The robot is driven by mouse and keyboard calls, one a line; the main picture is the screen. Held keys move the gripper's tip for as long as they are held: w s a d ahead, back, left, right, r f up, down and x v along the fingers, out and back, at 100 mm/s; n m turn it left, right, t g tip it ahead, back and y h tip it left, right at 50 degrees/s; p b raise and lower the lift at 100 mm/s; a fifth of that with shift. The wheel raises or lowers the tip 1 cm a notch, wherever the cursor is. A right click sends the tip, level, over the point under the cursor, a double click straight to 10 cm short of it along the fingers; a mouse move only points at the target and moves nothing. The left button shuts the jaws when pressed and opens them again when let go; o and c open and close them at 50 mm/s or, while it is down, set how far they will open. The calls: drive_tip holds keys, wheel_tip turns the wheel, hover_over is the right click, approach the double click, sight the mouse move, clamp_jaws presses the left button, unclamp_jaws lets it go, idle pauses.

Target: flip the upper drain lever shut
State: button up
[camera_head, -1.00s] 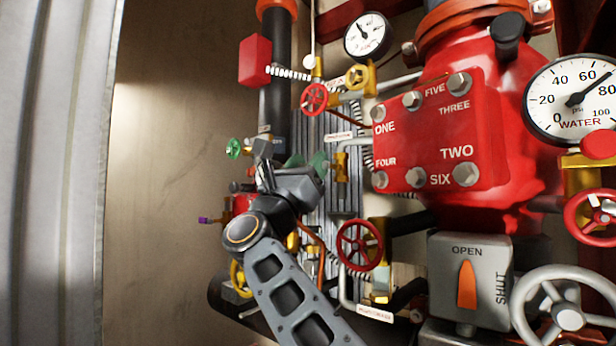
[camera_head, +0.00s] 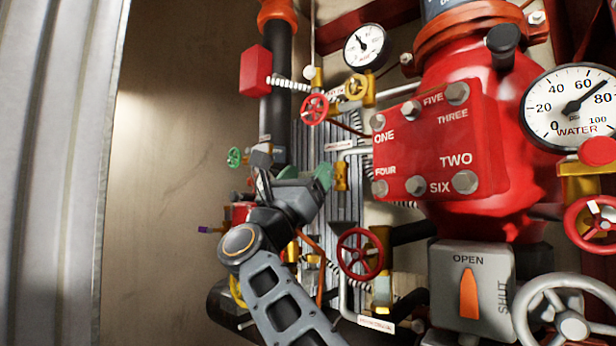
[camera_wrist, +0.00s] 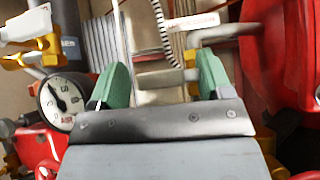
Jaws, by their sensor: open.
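My gripper (camera_head: 322,174) is open, its green fingers just left of a small brass valve (camera_head: 341,177) on a grey pipe below a white label (camera_head: 338,145). In the wrist view my gripper (camera_wrist: 163,72) has its two green fingers apart, with the brass valve (camera_wrist: 191,76) between them, nearer the right finger. A pale, blurred bar lies across the gap beside the brass. I cannot tell whether this is the upper drain lever, or which way the lever points. The label (camera_wrist: 195,22) above is too blurred to read. No grip on anything shows.
A red handwheel (camera_head: 313,109) sits above and another red handwheel (camera_head: 360,254) below. The red numbered plate (camera_head: 440,140) stands close on the right. A green handwheel (camera_head: 234,157) is at left. A small gauge (camera_wrist: 59,101) is left of my fingers in the wrist view.

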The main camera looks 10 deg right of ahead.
drive_tip(key=b+v, duration=0.3)
drive_tip(key=v, duration=0.3)
drive_tip(key=shift+s+a+f+b, duration=0.25)
drive_tip(key=shift+f+b, duration=0.05)
